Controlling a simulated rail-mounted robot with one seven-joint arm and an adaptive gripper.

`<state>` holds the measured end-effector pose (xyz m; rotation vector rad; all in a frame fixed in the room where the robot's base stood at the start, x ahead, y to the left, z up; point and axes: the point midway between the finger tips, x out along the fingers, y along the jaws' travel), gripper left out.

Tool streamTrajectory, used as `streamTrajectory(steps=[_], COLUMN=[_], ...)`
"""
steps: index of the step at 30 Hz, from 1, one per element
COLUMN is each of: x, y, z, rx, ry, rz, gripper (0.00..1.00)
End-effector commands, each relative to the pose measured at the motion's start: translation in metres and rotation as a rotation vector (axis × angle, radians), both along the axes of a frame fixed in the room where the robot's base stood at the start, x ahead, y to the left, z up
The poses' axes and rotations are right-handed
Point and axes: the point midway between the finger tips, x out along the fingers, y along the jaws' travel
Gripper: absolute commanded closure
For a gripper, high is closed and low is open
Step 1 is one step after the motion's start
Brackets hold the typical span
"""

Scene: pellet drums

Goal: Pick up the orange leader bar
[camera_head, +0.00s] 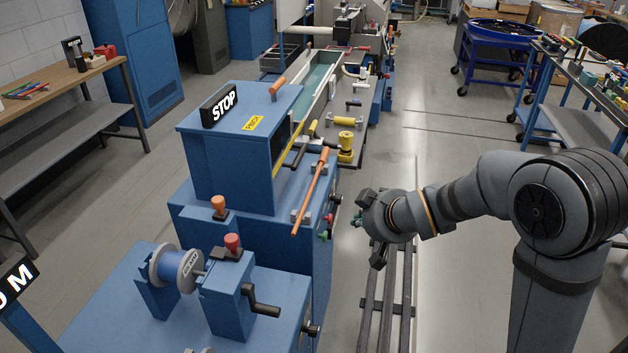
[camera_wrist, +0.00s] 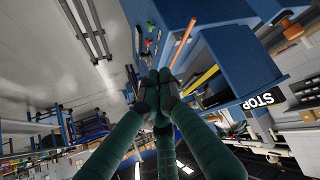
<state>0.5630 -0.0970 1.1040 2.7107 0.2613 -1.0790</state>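The orange leader bar (camera_head: 311,190) is a long thin orange rod. The gripper looks shut and empty.
The blue machine cabinet (camera_head: 228,150) with a STOP sign stands left of the bar. A spool (camera_head: 178,268) and crank are at the front. Floor right of the rails (camera_head: 437,270) is clear.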

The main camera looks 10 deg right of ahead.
Motion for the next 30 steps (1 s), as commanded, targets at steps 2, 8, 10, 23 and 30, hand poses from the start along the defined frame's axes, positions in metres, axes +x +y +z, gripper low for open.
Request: streamTrajectory(steps=[2,8,10,23,30], x=[0.0000,0.0000,0.0000,0.0000,0.0010], y=[0.0000,0.0000,0.0000,0.0000,0.0053], z=[0.0000,0.0000,0.0000,0.0000,0.0007], rx=[0.000,0.000,0.000,0.000,0.000], ry=[0.000,0.000,0.000,0.000,0.000], rz=[0.000,0.000,0.000,0.000,0.010], gripper=[0.95,0.83,0.79,0.57,0.57])
